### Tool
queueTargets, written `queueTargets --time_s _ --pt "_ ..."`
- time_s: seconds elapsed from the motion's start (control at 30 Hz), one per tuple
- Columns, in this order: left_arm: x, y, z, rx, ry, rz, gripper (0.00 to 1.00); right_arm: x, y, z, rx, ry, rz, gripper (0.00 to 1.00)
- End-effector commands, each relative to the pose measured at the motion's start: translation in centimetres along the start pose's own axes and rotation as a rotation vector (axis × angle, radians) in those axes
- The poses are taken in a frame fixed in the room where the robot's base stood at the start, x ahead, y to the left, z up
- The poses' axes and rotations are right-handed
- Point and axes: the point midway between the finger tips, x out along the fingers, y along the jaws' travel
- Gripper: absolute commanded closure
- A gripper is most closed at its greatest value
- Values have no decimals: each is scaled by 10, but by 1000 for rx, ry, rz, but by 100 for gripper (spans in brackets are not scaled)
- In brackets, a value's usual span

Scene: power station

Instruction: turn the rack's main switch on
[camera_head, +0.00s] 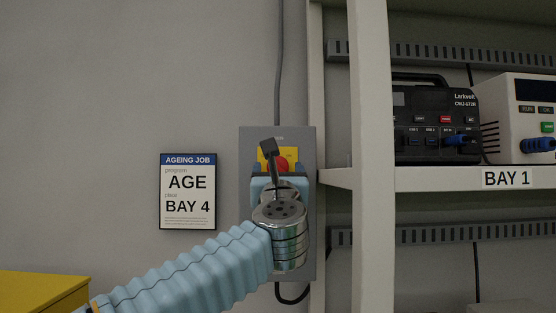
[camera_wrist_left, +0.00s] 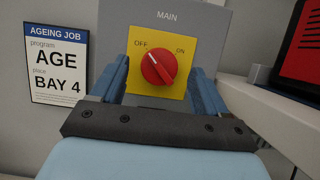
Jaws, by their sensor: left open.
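The main switch is a red rotary knob (camera_wrist_left: 158,67) on a yellow plate (camera_wrist_left: 142,88), mounted on a grey box marked MAIN (camera_wrist_left: 200,30). OFF is printed at upper left and ON at upper right. The knob's white mark points up-left, towards OFF. In the head view the red knob (camera_head: 282,163) shows partly behind my wrist parts, on the grey box (camera_head: 308,225). My left gripper (camera_wrist_left: 160,68) is open, with one blue finger on each side of the knob and plate. Whether the fingers touch the knob cannot be told; gaps show beside it. My right gripper is not in view.
A sign (camera_head: 187,191) reading AGE, BAY 4 hangs left of the box. The rack's upright (camera_head: 371,150) and BAY 1 shelf (camera_head: 430,180) stand close on the right, bearing a black power unit (camera_head: 435,120) and a white device (camera_head: 522,115). A yellow object (camera_head: 40,290) is at lower left.

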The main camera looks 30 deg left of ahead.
Motion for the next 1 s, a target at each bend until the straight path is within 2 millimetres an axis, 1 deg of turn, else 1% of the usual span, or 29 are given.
queueTargets --time_s 0.03,0.13,0.47,0.8,0.83,1.0 --pt "7 0 2 0 1 0 26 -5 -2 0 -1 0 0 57" --pt "14 0 1 0 0 1 26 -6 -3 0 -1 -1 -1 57" --pt "17 0 0 0 0 0 26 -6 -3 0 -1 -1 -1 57" --pt "17 0 0 0 0 0 78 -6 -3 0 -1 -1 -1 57" --pt "17 0 0 0 0 0 80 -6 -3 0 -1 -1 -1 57" --pt "17 0 0 10 -1 -4 80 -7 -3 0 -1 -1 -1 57"
